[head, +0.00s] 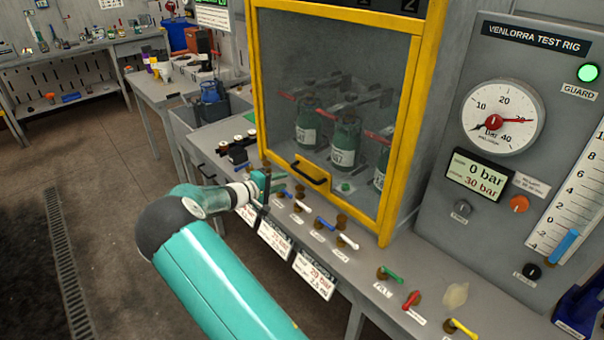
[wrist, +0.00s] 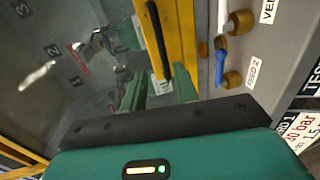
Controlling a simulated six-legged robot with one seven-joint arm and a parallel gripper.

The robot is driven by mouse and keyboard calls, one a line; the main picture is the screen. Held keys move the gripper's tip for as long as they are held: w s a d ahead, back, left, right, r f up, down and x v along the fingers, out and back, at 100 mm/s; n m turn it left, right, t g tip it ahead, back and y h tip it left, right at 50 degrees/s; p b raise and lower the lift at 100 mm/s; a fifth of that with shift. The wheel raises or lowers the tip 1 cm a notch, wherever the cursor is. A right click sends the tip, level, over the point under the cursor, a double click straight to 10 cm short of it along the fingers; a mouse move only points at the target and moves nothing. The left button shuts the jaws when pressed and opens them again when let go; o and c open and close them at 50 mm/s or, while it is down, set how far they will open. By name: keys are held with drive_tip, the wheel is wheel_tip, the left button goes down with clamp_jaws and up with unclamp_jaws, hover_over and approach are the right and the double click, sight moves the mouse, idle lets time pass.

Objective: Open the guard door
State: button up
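The guard door is a clear pane in a yellow frame (head: 400,125), closed over the test bay in the head view. Its black bar handle (head: 309,173) sits on the bottom yellow rail, left of the middle. My gripper (head: 268,186) is just left of the handle in the head view, low over the bench front. In the wrist view its two green fingers (wrist: 159,90) stand apart with nothing gripped. The black handle (wrist: 157,40) on the yellow rail (wrist: 178,40) lies ahead, its near end lined up with the gap between the fingers.
Several small valve levers, including a blue one (head: 326,224) and a white one (head: 347,241), stand along the bench below the door. Green cylinders (head: 345,143) stand behind the pane. The panel at right has a gauge (head: 502,117) and a lit green GUARD lamp (head: 588,72).

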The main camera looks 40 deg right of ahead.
sight(304, 174)
drive_tip(key=x, duration=1)
drive_tip(key=shift+d+f, duration=0.15)
drive_tip(key=shift+d, duration=0.2)
clamp_jaws()
